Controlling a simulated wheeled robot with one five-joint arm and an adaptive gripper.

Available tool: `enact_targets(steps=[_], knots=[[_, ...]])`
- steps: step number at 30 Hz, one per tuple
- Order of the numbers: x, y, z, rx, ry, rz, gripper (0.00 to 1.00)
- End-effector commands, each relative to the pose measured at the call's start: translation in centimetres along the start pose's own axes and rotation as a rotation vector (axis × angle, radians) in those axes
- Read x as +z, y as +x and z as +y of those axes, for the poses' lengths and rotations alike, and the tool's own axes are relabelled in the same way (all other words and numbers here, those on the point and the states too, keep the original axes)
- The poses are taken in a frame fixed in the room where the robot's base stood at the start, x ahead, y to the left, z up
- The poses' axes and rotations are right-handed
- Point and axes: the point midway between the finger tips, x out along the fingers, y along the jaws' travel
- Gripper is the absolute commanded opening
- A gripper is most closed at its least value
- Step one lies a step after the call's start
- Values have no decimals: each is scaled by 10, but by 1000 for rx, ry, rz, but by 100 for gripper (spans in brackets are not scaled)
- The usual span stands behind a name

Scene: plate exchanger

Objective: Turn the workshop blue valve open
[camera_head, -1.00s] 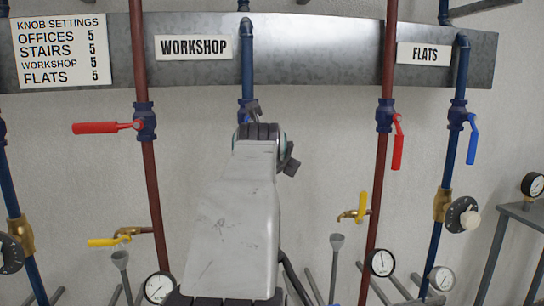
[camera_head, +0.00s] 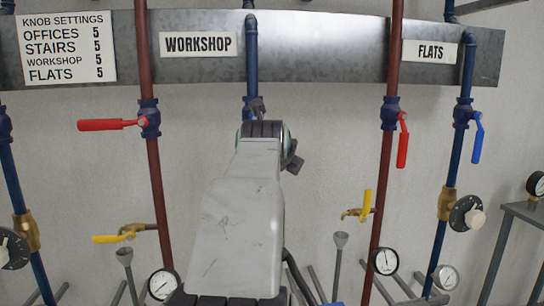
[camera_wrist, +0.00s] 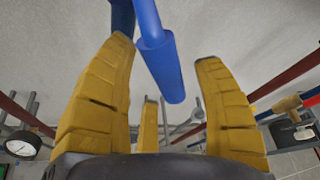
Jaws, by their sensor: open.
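The workshop blue pipe (camera_head: 251,65) comes down beside the WORKSHOP sign (camera_head: 198,43). Its valve is mostly hidden behind my arm in the head view; only a dark blue part (camera_head: 249,103) shows above my wrist. In the wrist view the blue valve handle (camera_wrist: 160,62) hangs down at a slant, its free end between my yellow fingers. My gripper (camera_wrist: 166,52) is open, with fingers to the left and right of the handle and a third finger behind it lower down. Gaps show on both sides, and I see no clear contact.
A red lever (camera_head: 106,125) sticks out sideways on the left red pipe. Another red lever (camera_head: 402,140) hangs down on the right red pipe. The FLATS blue lever (camera_head: 478,138) hangs down at the right. Yellow taps and gauges (camera_head: 384,261) are lower down.

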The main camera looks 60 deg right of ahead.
Motion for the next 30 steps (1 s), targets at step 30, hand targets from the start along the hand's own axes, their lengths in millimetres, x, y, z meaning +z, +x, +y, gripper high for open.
enact_targets(steps=[30], knots=[[0,-117,1,2,-1,1,62]])
